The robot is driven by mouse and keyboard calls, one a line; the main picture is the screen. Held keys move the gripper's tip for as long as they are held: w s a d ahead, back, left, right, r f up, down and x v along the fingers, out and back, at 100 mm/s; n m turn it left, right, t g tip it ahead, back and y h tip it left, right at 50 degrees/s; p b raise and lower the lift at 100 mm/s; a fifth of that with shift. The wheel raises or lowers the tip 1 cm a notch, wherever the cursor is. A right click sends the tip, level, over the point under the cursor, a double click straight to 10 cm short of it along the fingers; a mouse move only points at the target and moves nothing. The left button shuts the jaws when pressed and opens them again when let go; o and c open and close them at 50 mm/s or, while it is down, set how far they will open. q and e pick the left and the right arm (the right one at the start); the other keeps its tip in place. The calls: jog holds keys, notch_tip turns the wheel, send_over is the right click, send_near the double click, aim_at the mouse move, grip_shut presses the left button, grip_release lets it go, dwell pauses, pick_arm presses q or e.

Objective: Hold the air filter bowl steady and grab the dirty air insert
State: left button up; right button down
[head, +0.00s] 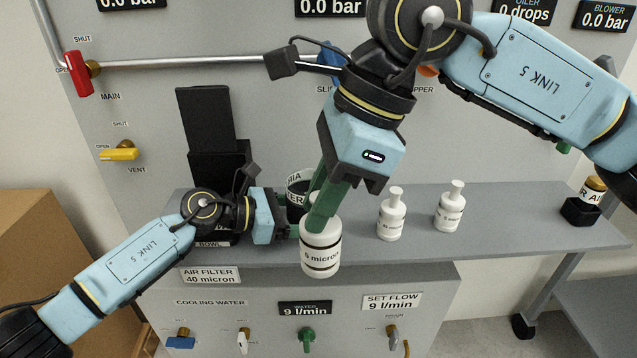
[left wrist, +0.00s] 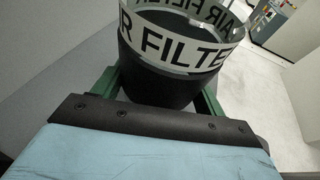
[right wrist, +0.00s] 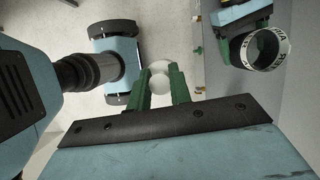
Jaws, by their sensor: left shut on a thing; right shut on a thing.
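The insert's pale top shows in the right wrist view (right wrist: 158,80). It is outside the bowl, in front of the shelf.
A dark item with a brass top (head: 588,202) sits at the shelf's right end. Behind is a panel with a red lever (head: 78,74) and yellow lever (head: 118,154). A cardboard box (head: 45,255) is at left.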

pick_arm(q)
jog(key=o, duration=0.8)
jog(key=shift+o, duration=0.2)
jog(key=shift+a, duration=0.1)
